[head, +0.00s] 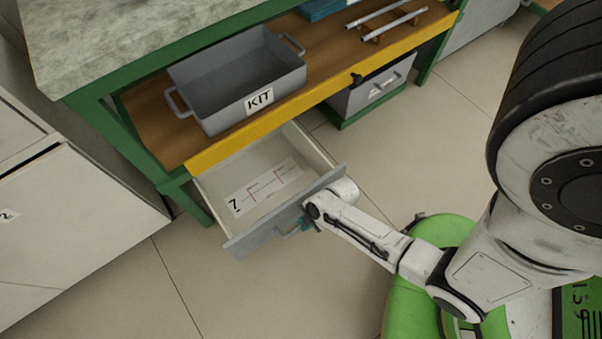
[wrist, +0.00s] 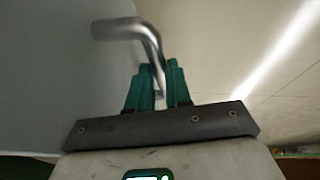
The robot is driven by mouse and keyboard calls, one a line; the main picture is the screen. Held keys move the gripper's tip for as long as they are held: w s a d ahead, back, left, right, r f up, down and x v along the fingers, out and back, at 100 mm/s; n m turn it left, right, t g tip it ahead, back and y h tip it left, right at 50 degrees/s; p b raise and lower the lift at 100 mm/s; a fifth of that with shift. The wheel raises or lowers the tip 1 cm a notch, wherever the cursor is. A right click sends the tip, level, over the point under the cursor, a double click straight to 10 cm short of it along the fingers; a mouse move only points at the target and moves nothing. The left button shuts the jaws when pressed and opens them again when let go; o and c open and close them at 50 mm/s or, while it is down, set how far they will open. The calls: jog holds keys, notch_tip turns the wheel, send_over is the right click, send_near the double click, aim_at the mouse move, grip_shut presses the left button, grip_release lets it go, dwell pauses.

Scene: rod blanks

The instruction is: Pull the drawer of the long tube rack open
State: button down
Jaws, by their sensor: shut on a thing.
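A drawer (head: 222,183) stands pulled out below the yellow edge of the green-framed bench in the head view. Its inside is pale, with a white label marked 7 and reddish line shapes on the floor; I see no tubes in it. Its grey front (head: 250,240) faces my arm. My gripper (head: 303,224) is at the front's outer face, shut on the bar handle (head: 287,234). In the wrist view, the teal fingers (wrist: 158,88) close around one leg of the bent metal handle (wrist: 135,27). My arm partly hides the drawer's right end.
A grey KIT bin (head: 238,80) stands on the wooden shelf (head: 150,127) above the drawer. Metal rods (head: 385,22) rest at the shelf's right. A grey closed drawer unit (head: 372,90) is below. Pale cabinets (head: 75,220) stand left; the tiled floor in front is clear.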

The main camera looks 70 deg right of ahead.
jog(key=shift+s, duration=0.1)
jog(key=c, duration=1.1)
grip_release()
jog(key=shift+o, duration=0.2)
jog(key=p+v, duration=0.4)
jog(key=v, duration=0.6)
jog(key=shift+s+r, duration=0.15)
jog(key=shift+r, duration=0.15)
